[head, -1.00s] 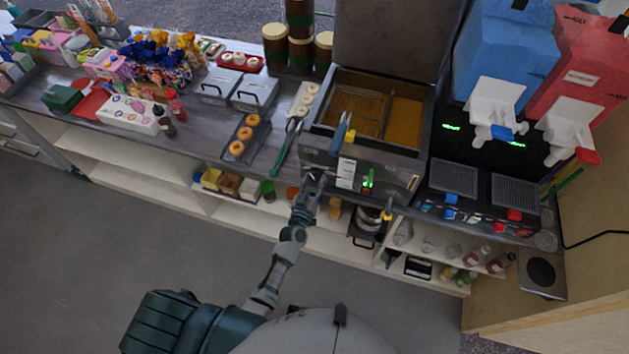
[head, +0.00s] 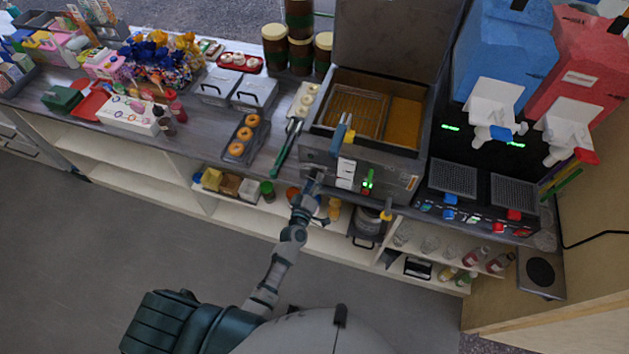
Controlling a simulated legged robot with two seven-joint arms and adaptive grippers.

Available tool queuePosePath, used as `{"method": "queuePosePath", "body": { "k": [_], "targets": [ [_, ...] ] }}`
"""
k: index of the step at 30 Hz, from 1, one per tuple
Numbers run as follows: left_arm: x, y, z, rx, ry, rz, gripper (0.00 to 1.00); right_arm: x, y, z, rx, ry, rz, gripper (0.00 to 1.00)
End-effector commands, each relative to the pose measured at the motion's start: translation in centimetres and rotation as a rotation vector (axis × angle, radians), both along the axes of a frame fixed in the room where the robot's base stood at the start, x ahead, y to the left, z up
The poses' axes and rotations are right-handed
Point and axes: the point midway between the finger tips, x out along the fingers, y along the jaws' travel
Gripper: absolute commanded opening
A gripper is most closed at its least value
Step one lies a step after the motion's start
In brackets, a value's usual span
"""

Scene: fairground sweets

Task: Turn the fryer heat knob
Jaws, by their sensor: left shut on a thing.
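The fryer (head: 393,171) stands on the counter with its lid raised, a wire basket and golden oil inside. Its front panel has a white label plate (head: 346,173), a green-lit switch (head: 368,181) and a small orange display (head: 412,183). My left gripper (head: 314,176) is at the left part of this front panel, beside the white plate. It is shut on the heat knob, which is mostly hidden by the fingers. How far the knob is turned cannot be seen. My right gripper is not in view.
Green-handled tongs (head: 286,148) and a tray of doughnuts (head: 231,158) lie left of the fryer. A blue-handled basket grip (head: 341,133) juts over the front. Drink dispensers (head: 497,60) stand right. Shelves (head: 240,215) with jars and boxes lie below.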

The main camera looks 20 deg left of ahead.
Motion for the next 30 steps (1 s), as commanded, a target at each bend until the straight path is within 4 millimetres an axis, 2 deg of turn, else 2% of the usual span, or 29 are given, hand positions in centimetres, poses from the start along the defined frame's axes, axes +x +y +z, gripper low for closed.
{"method": "queuePosePath", "body": {
  "k": [1,9,22,23,24,26,30],
  "targets": [
    [0.18,0.22,0.48,-0.020,-0.010,0.006,0.12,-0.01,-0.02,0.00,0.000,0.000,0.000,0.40],
    [0.15,0.22,0.40,-0.088,-0.006,0.005,0.12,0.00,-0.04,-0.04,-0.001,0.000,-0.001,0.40],
    [0.11,0.23,0.30,-0.098,-0.004,0.005,0.12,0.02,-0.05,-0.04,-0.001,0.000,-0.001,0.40],
    [0.11,0.23,0.28,-0.098,-0.003,0.005,0.49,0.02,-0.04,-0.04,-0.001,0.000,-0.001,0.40],
    [0.11,0.24,0.28,-0.098,-0.003,0.005,0.59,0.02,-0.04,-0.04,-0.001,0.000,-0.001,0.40],
    [0.10,0.22,0.22,-0.098,-0.002,0.004,0.72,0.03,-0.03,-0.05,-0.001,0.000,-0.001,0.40],
    [0.05,0.14,0.10,-0.097,0.001,0.003,0.72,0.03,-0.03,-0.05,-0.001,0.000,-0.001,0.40]
  ]
}}
